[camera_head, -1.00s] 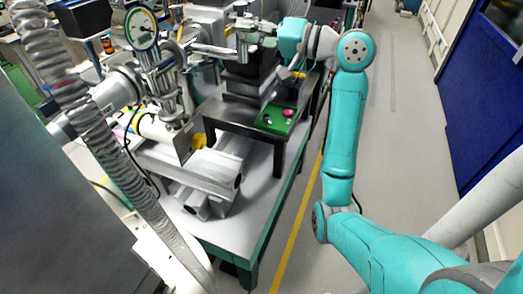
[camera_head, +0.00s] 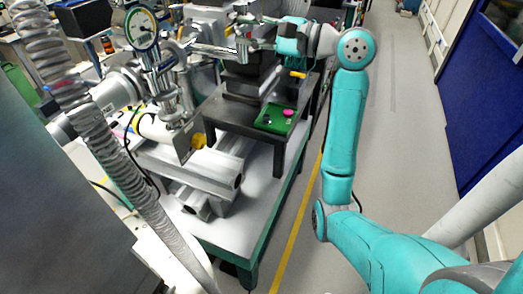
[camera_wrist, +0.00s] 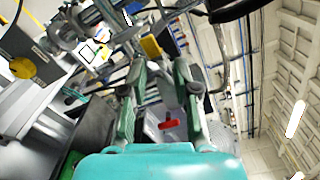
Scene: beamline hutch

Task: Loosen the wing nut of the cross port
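The cross port (camera_head: 166,78) appears to be the shiny metal vacuum piece under a round dial gauge (camera_head: 142,28), at the left in the head view. Its wing nut is too small to tell there, and I cannot single it out in the wrist view. My gripper (camera_wrist: 160,66) is open in the wrist view, its two green fingers apart. I see no object clearly held between them. In the head view my gripper (camera_head: 246,38) is to the right of the cross port, above the dark stage, pointing left. Its fingertips are hard to make out among the metal parts.
A green tray (camera_head: 263,123) with a magenta piece (camera_head: 288,112) lies on the black stand below my wrist. The metal table (camera_head: 228,225) has a green frame. A ribbed hose (camera_head: 95,130) crosses the left. The grey floor (camera_head: 405,130) is clear on the right.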

